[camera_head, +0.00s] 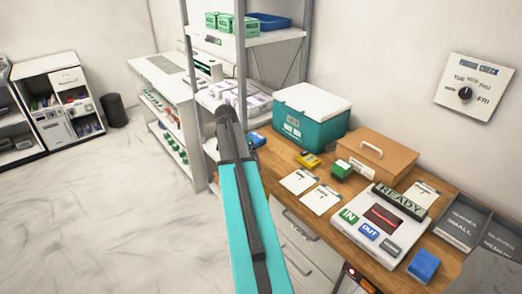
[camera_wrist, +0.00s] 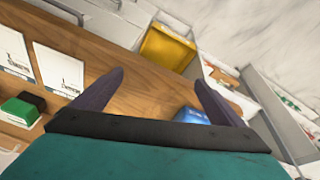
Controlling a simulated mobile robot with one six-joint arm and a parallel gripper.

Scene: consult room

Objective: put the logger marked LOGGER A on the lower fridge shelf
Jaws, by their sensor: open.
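No label reading LOGGER A is legible in either view. Small devices lie on the wooden desk (camera_head: 437,184): a yellow one (camera_head: 308,160), a green and black one (camera_head: 341,170), and a blue one (camera_head: 256,139) partly behind my arm. The green one also shows at the left of the wrist view (camera_wrist: 20,110). A blue thing shows beside the right finger there (camera_wrist: 192,115), partly hidden by my gripper. My gripper (camera_wrist: 158,80) is open, with nothing held between its fingers. I cannot tell for sure which unit is the fridge; a white open-fronted shelf unit (camera_head: 163,67) stands at the back.
A teal cool box (camera_head: 312,112), a brown case (camera_head: 377,153) and a white READY device (camera_head: 376,222) stand on the desk. White cards (camera_head: 300,180) lie near its front edge. A yellow bin-like thing (camera_wrist: 167,47) is beyond the desk edge. Floor at left is clear.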

